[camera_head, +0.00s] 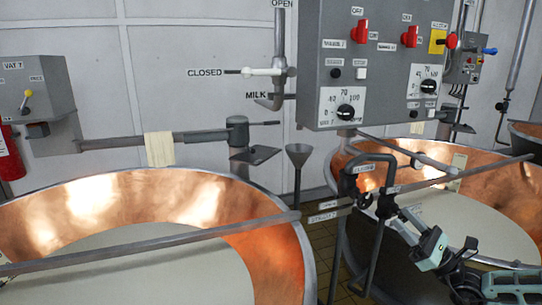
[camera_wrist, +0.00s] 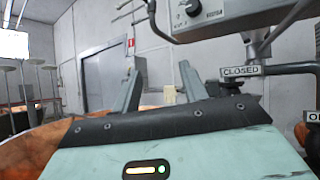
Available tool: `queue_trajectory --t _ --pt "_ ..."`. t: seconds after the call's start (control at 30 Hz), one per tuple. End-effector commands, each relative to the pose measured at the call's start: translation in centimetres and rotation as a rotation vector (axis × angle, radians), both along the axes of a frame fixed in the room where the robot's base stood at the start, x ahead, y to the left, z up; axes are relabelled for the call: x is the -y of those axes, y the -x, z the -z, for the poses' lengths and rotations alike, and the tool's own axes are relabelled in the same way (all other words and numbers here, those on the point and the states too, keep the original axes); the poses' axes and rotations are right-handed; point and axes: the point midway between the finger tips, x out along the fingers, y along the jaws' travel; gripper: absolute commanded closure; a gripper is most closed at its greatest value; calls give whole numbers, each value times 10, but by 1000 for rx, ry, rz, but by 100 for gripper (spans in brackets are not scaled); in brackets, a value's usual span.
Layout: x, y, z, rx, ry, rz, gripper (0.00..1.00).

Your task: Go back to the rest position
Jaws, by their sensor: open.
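My gripper (camera_head: 410,222) is at the lower right in the head view, in front of the right copper vat (camera_head: 480,222), with its greenish hand tilted up and to the left. In the wrist view my gripper (camera_wrist: 158,78) shows two grey fingers standing well apart with nothing between them. The gripper is open and empty. Part of my arm is cut off by the lower right corner of the head view.
A left copper vat (camera_head: 90,205) with pale liquid fills the lower left. A dark bent pipe frame (camera_head: 374,160) and a long bar (camera_head: 460,174) are close to my gripper. A grey control box (camera_head: 378,60) hangs above. A milk valve (camera_head: 275,72) is on the wall.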

Motion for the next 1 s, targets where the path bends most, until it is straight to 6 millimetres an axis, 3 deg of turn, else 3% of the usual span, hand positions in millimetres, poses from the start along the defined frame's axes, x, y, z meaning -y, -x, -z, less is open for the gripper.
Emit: queue_trajectory --t 0.03,0.2,0.3,0.4,0.5,0.63,0.8,1.0 --pt "-40 7 -1 9 97 -116 57" --pt "-144 54 6 63 405 -460 57" --pt "-189 91 13 116 582 -647 57" --pt "-221 129 22 187 761 -821 57" --pt "-241 166 30 275 938 -978 57" --pt "-255 209 38 416 1163 -1155 57" --pt "-256 252 41 649 1445 -1331 57" --pt "-250 285 32 989 1748 -1437 57"
